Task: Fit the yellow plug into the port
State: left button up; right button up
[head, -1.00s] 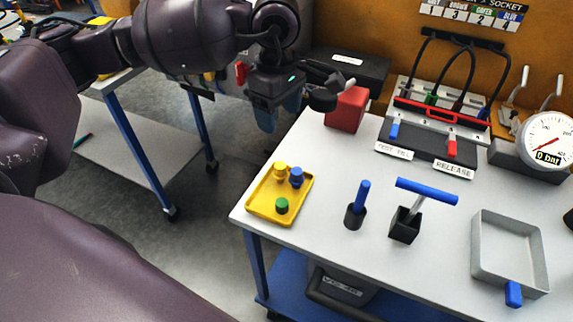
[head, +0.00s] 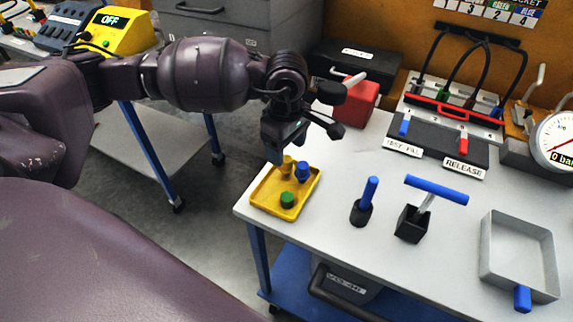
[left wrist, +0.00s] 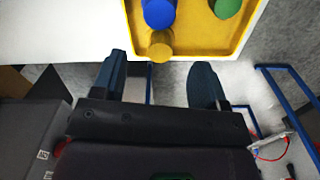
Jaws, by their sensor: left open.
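The yellow plug (head: 287,166) stands in the yellow tray (head: 262,203) at the table's left edge. A blue plug (head: 302,171) and a green plug (head: 288,199) are in the same tray. My left gripper (head: 288,147) is above the tray's far edge, close to the yellow plug. In the left wrist view my left gripper (left wrist: 163,85) is open and empty, and the yellow plug (left wrist: 161,46) lies just ahead of its fingertips. The test fixture (head: 440,125) with several hoses is at the back; I cannot tell which part is the port. My right gripper is not seen.
A red block (head: 362,100) and a black box (head: 355,65) stand behind my gripper. A blue-handled pin (head: 369,190), a blue T-handle tool (head: 435,190), a grey tray (head: 487,262) and a gauge (head: 556,142) stand to the right.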

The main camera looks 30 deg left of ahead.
aim_at(287, 159)
pick_arm(q)
jog(key=shift+f, duration=2.2)
